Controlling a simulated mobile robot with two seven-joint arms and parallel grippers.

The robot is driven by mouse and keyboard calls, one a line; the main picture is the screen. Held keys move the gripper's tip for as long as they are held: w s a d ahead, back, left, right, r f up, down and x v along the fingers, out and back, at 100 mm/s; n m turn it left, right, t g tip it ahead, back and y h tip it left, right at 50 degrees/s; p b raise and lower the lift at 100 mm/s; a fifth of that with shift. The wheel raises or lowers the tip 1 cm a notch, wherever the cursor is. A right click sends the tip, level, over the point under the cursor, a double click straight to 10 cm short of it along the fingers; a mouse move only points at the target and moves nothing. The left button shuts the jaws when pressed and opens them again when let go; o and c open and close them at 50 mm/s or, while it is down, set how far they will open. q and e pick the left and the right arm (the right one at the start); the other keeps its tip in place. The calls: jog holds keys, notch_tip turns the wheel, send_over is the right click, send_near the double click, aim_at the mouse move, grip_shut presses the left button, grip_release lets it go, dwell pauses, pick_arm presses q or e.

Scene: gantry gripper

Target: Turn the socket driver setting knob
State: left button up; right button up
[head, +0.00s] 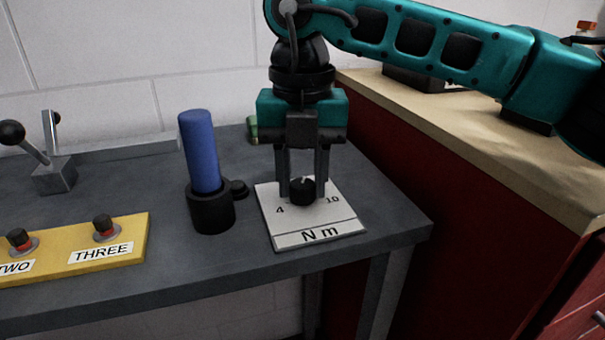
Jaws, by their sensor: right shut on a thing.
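The setting knob (302,191) is a small black dial on a white plate (290,239) marked 4, 10 and N m, near the right end of the grey table. A light pointer mark shows at the knob's top, between the two numbers. My right gripper (303,186) comes down from above, its two dark fingers on either side of the knob, shut on it. A blue cylinder (200,150) stands in a black holder (211,208) just left of the plate. My left gripper is not in view.
A yellow panel (128,245) with several buttons labelled TWO and THREE lies at the left front. A lever box (54,176) with black-knobbed levers stands behind it. A red cabinet with a beige worktop (450,135) borders the table's right side.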

aim_at(302, 184)
jog(key=shift+r, duration=0.1)
dwell(0.3)
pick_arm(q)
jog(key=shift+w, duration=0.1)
pick_arm(e)
jog(key=o, duration=1)
pick_arm(q)
jog(key=p, duration=0.1)
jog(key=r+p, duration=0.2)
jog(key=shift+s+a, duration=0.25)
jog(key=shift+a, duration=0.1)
pick_arm(e)
notch_tip(302, 184, up, 13)
jog(key=shift+f, duration=0.1)
pick_arm(q)
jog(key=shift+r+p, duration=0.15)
jog(key=shift+p, duration=0.15)
